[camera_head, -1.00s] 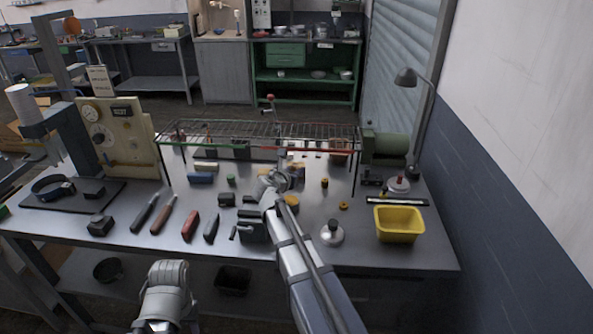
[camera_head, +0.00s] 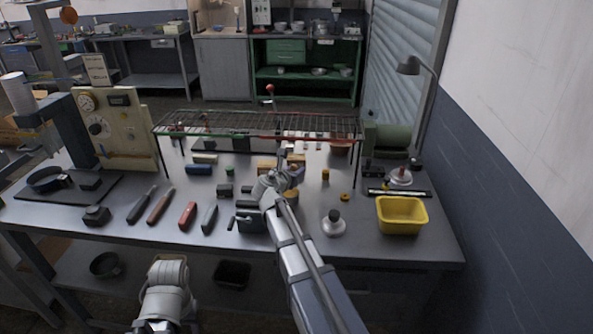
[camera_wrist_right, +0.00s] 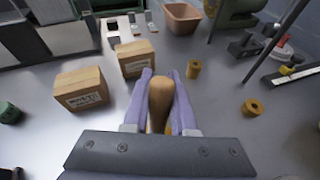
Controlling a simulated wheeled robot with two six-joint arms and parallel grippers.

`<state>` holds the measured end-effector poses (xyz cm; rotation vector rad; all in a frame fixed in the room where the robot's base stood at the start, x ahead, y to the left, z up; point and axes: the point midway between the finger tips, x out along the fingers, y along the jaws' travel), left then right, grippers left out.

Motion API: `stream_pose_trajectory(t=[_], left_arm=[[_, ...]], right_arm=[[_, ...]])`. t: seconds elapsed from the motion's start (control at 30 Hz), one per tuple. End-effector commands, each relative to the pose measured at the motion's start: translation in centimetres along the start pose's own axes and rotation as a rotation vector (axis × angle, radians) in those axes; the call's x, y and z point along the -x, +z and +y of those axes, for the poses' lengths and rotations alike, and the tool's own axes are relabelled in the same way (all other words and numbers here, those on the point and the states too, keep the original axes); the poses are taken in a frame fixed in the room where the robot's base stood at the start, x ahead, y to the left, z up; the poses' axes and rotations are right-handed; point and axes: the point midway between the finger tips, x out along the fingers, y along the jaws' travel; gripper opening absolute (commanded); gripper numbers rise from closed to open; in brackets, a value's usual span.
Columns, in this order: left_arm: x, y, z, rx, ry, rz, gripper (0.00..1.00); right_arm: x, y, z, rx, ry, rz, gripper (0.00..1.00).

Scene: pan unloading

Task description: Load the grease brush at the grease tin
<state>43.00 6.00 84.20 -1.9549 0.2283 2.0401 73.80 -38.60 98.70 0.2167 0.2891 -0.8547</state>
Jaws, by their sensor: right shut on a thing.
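My right gripper (camera_wrist_right: 161,95) is shut on a brown wooden handle, which I take to be the grease brush (camera_wrist_right: 160,98), in the right wrist view. The handle's rounded end sits between the two purple fingers; the brush's lower end is hidden. In the head view this gripper (camera_head: 293,174) is over the middle of the bench, partly hidden by its own wrist. A yellow-brown round thing, possibly the grease tin (camera_head: 291,195), shows just beside my right wrist. I cannot tell whether the brush touches it. My left arm shows at the bottom, but its gripper is not visible.
A small yellow cylinder (camera_wrist_right: 193,69) and a yellow ring (camera_wrist_right: 252,107) lie to the right. A wire rack (camera_head: 255,124) spans the back. A yellow bin (camera_head: 402,216) stands at the right.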

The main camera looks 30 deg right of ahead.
Motion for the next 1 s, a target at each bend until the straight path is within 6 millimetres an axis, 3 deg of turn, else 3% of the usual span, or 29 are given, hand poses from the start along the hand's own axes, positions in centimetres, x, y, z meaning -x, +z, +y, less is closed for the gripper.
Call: stream_pose_trajectory(t=[1.0], left_arm=[[-1.0,-0.1,0.1,0.0,0.0,0.0,0.48]], right_arm=[[-0.3,-1.0,-0.1,0.0,0.0,0.0,0.0]])
